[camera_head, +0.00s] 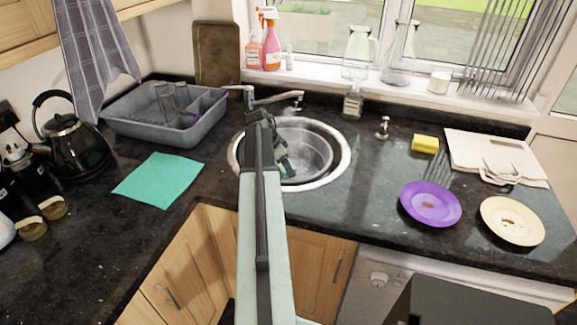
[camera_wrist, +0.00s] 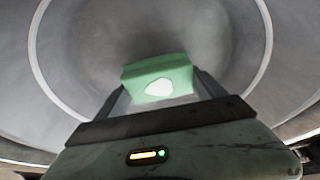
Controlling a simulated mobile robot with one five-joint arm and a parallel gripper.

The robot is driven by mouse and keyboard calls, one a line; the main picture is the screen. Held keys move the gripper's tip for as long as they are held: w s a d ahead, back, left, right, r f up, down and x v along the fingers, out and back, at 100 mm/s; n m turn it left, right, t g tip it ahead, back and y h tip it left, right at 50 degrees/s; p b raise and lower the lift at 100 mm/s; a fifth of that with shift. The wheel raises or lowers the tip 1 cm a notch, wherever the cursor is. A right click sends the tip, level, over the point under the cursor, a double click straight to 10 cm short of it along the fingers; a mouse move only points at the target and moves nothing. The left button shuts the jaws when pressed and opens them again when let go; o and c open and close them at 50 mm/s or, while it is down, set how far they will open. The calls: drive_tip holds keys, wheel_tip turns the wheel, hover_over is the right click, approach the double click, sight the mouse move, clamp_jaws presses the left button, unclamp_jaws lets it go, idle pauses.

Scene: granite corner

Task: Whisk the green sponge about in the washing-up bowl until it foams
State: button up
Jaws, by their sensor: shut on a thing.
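The green sponge (camera_wrist: 180,70) is held between the two fingers of my gripper (camera_wrist: 158,85) in the wrist view. A white patch (camera_wrist: 158,88), perhaps soap or foam, lies on its near face. Around and below it is the grey round basin, the washing-up bowl (camera_wrist: 85,55), with a pale rim line. In the head view my arm reaches over the front left rim of the round metal bowl (camera_head: 318,150), with my gripper (camera_head: 287,165) at its left inside. I cannot tell whether the sponge touches the bowl's floor. No clear foam shows in the bowl.
A tap (camera_head: 265,98) stands behind the bowl. Left are a grey dish rack (camera_head: 150,130), a turquoise cloth (camera_head: 158,180) and a black kettle (camera_head: 75,145). Right are a yellow sponge (camera_head: 425,144), a purple plate (camera_head: 430,203) and a cream plate (camera_head: 512,220). The counter just right of the bowl is clear.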

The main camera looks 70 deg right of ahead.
drive_tip(key=shift+w+a, duration=0.25)
drive_tip(key=shift+w, duration=0.3)
drive_tip(key=shift+w+a, duration=0.2)
drive_tip(key=shift+w, duration=0.3)
drive_tip(key=s+d, duration=0.1)
drive_tip(key=s, duration=0.3)
drive_tip(key=s+d, duration=0.1)
drive_tip(key=s, duration=0.1)
drive_tip(key=shift+s+d, duration=0.35)
drive_tip(key=shift+w+a, duration=0.45)
drive_tip(key=shift+w, duration=0.65)
drive_tip(key=shift+w+a, duration=0.4)
drive_tip(key=shift+w, duration=0.7)
drive_tip(key=shift+w+a, duration=0.45)
drive_tip(key=shift+w, duration=0.65)
drive_tip(key=shift+r, duration=0.1)
wheel_tip(320, 180, up, 12)
drive_tip(key=p, duration=1.2)
drive_tip(key=shift+r+p, duration=0.2)
drive_tip(key=shift+p, duration=0.1)
wheel_tip(320, 180, up, 4)
drive_tip(key=p, duration=0.4)
